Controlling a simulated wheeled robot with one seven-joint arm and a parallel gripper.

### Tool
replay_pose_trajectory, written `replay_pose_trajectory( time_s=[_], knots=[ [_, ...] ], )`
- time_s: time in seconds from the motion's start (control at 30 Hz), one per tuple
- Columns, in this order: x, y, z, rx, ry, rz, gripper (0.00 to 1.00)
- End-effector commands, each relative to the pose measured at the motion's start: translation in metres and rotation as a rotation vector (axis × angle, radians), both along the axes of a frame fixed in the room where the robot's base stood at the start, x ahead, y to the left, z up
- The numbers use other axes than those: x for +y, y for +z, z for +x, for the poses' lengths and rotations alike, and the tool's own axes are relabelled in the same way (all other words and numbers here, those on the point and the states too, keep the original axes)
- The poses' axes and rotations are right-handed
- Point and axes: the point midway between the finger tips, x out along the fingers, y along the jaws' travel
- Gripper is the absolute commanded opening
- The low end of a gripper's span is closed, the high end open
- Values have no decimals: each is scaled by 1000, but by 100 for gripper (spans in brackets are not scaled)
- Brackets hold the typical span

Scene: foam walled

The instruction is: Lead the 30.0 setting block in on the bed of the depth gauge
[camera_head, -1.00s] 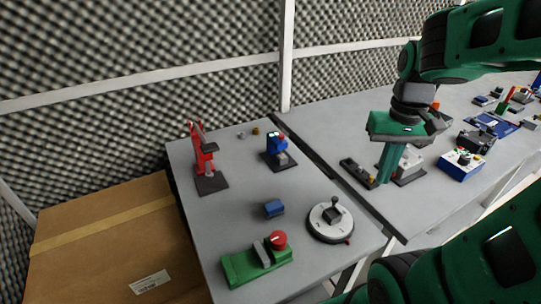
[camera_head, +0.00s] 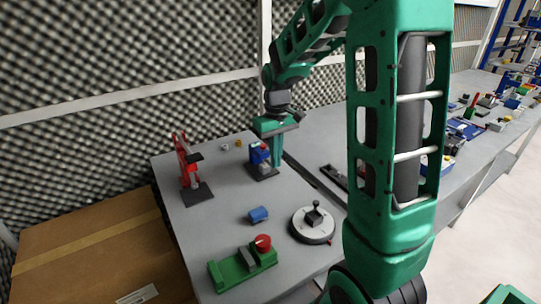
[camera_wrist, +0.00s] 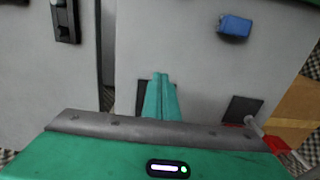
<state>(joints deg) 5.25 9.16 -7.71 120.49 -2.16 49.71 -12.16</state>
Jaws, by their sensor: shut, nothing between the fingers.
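My gripper (camera_head: 277,163) is shut and empty. It points down beside a small blue stand (camera_head: 258,153) on a dark base, and the fingers hide part of it; I cannot tell if they touch. In the wrist view the closed teal fingers (camera_wrist: 161,97) overlap a dark base. A red stand (camera_head: 184,155) on a dark plate stands to the left. A small blue block (camera_head: 258,214) lies apart on the grey table, also in the wrist view (camera_wrist: 235,26). No readable label shows which is the 30.0 setting block or the depth gauge.
A round dial with a black knob (camera_head: 313,222) and a green fixture with a red knob (camera_head: 243,266) stand at the table's front. A dark narrow fixture (camera_head: 335,177) lies across the gap on the other table. The grey table between these is clear.

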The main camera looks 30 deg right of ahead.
Motion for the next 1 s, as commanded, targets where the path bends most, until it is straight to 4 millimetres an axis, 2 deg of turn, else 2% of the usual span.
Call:
replay_pose_trajectory(
  time_s=[0.1, 0.33, 0.5, 0.63, 1.0],
  knots=[
    [-1, -24, -2, 6, -2, 1, 0],
    [-2, -66, -2, 4, -3, 0, 0],
    [-1, -65, 24, -1, -1, 0, 0],
    [-1, -65, 34, 0, -2, 0, 0],
    [-1, -64, 39, 0, -3, 0, 0]
  ],
)
